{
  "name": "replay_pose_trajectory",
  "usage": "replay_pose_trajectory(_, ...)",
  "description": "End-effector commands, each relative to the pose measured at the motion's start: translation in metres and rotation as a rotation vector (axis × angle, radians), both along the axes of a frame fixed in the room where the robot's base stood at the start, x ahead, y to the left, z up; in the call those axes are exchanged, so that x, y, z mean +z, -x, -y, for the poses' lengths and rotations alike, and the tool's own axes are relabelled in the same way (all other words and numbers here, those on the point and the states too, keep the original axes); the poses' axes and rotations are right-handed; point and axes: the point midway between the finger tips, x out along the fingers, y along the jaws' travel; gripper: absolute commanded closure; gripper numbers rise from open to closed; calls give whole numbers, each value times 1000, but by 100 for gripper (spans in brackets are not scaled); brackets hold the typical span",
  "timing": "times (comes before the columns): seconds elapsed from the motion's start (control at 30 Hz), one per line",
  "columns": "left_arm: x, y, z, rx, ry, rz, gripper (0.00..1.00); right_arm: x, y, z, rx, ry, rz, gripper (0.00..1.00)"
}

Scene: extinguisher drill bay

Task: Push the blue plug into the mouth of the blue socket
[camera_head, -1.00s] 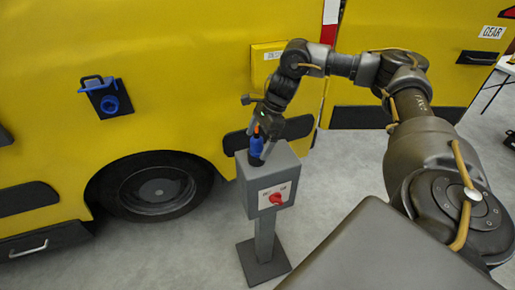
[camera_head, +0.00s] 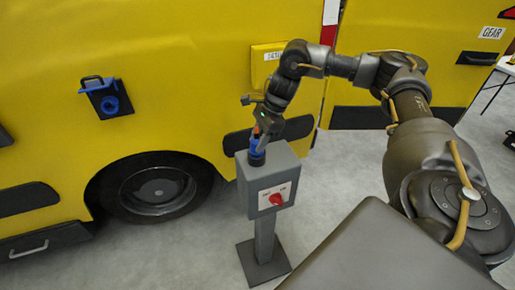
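The blue plug (camera_head: 256,152) stands upright on top of the grey pedestal box (camera_head: 262,178). My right gripper (camera_head: 259,135) reaches down from above at the plug's upper end, where a bit of orange shows. The fingers overlap the plug's top, and I cannot tell whether they are closed on it. My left gripper is not in view.
The yellow vehicle (camera_head: 190,70) fills the background, with a wheel (camera_head: 155,190) below the socket. The pedestal has a red switch (camera_head: 276,199) on its front. Grey floor lies open around its foot. A table (camera_head: 508,66) stands at the far right.

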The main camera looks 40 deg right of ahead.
Motion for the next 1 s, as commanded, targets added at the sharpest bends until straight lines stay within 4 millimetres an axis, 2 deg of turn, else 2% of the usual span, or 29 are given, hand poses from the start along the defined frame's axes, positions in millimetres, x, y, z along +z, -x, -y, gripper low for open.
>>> replay_pose_trajectory(0.03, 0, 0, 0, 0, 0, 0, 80, 0, 0, 0, 0, 0, 0, 69)
replay_pose_trajectory(0.2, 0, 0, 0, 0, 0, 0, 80, 1, 0, 0, 0, -1, 1, 89)
replay_pose_trajectory(0.43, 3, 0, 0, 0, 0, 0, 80, 4, 0, 0, 0, -1, 1, 90)
replay_pose_trajectory(1.0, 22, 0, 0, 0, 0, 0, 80, 29, 0, 0, 1, -1, 2, 90)
